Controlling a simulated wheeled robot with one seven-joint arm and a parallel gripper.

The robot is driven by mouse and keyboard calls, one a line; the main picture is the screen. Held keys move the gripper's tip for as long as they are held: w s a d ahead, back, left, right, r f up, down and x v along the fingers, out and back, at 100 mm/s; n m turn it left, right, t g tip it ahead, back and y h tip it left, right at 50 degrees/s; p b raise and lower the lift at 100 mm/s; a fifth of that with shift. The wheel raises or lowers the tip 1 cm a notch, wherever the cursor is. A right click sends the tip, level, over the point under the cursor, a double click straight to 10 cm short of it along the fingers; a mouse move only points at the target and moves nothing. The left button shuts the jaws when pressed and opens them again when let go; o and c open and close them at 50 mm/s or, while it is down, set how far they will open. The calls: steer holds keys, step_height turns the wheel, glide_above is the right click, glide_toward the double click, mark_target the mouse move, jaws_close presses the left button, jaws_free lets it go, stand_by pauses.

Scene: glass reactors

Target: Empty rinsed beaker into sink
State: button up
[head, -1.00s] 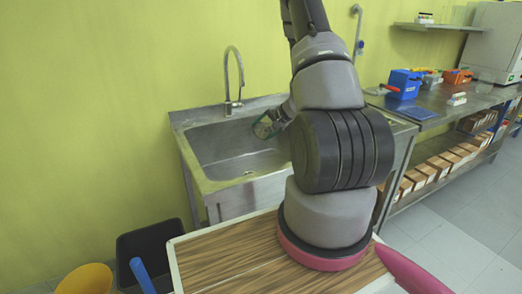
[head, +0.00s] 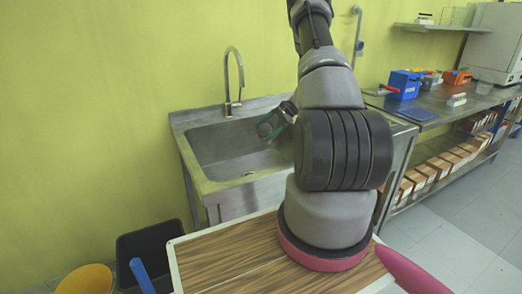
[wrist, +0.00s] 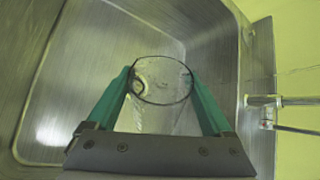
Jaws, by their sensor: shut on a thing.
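My gripper (head: 270,130) is over the right part of the steel sink (head: 230,150) in the head view, partly hidden behind my arm. In the wrist view its two green fingers (wrist: 160,85) are shut on a clear glass beaker (wrist: 163,102), whose round rim shows between the fingertips. The sink basin (wrist: 95,60) fills most of the view behind the beaker. The drain shows through or beside the glass. I cannot make out any liquid in the beaker, and its exact tilt is hard to tell.
A curved faucet (head: 232,80) stands at the sink's back edge; its pipe (wrist: 285,101) shows at right in the wrist view. A steel bench (head: 450,108) with blue and orange boxes stands to the right. A black bin (head: 148,250) and yellow bucket (head: 85,280) are at lower left.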

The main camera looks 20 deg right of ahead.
mark_target(270, 129)
steer(key=shift+w+d+f+g+y, duration=0.25)
steer(key=shift+g+y, duration=0.05)
steer(key=shift+w+d+f+m+g+y, duration=0.3)
steer(key=shift+w+d+m+g+y, duration=0.2)
steer(key=shift+w+d+y, duration=0.1)
steer(key=shift+w+d+f+m+g+y, duration=0.3)
steer(key=shift+w+d+m+g+y, duration=0.1)
steer(key=shift+w+d+m+y, duration=0.15)
steer(key=shift+w+d+f+m+g+y, duration=0.3)
steer(key=shift+w+d+m+y, duration=0.15)
steer(key=shift+w+d+y, duration=0.15)
steer(key=shift+w+d+f+m+g+y, duration=0.3)
steer(key=shift+w+d+m+y, duration=0.15)
steer(key=shift+y, duration=0.2)
steer(key=shift+w, duration=0.1)
